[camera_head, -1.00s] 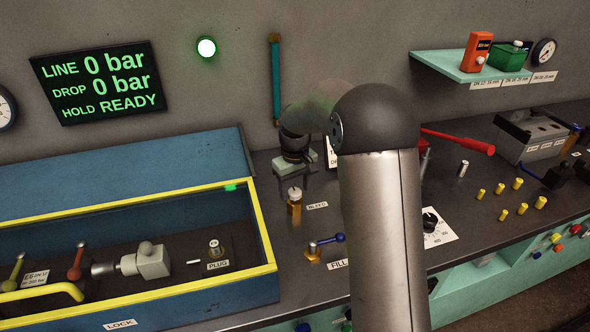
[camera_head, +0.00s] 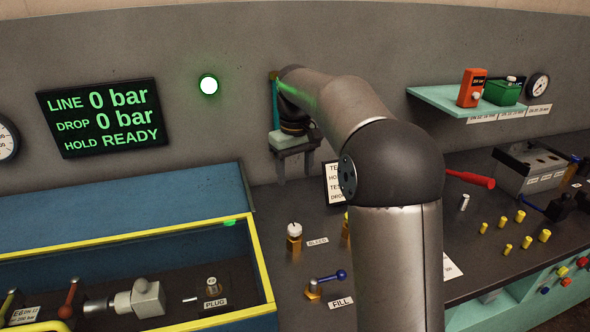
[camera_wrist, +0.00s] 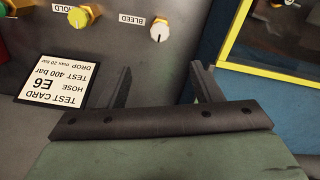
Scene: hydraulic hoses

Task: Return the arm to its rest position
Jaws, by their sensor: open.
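My arm (camera_head: 355,115) rises at the right of the middle in the head view, bends at a dark elbow and reaches back toward the wall. My gripper (camera_head: 296,172) hangs at its far end, pointing down above the bench behind the bleed valve. In the wrist view my gripper (camera_wrist: 162,82) shows two dark fingers set well apart with nothing between them. The gripper appears clear of the bench fittings. The arm hides part of the bench middle.
A blue, yellow-edged test box (camera_head: 262,255) with a hose fitting (camera_head: 140,298) stands at left. The bleed valve (camera_head: 294,236), fill valve (camera_head: 313,289) and test card (camera_wrist: 62,80) are near the gripper. Yellow caps (camera_head: 520,217) and a teal shelf (camera_head: 450,97) are at right.

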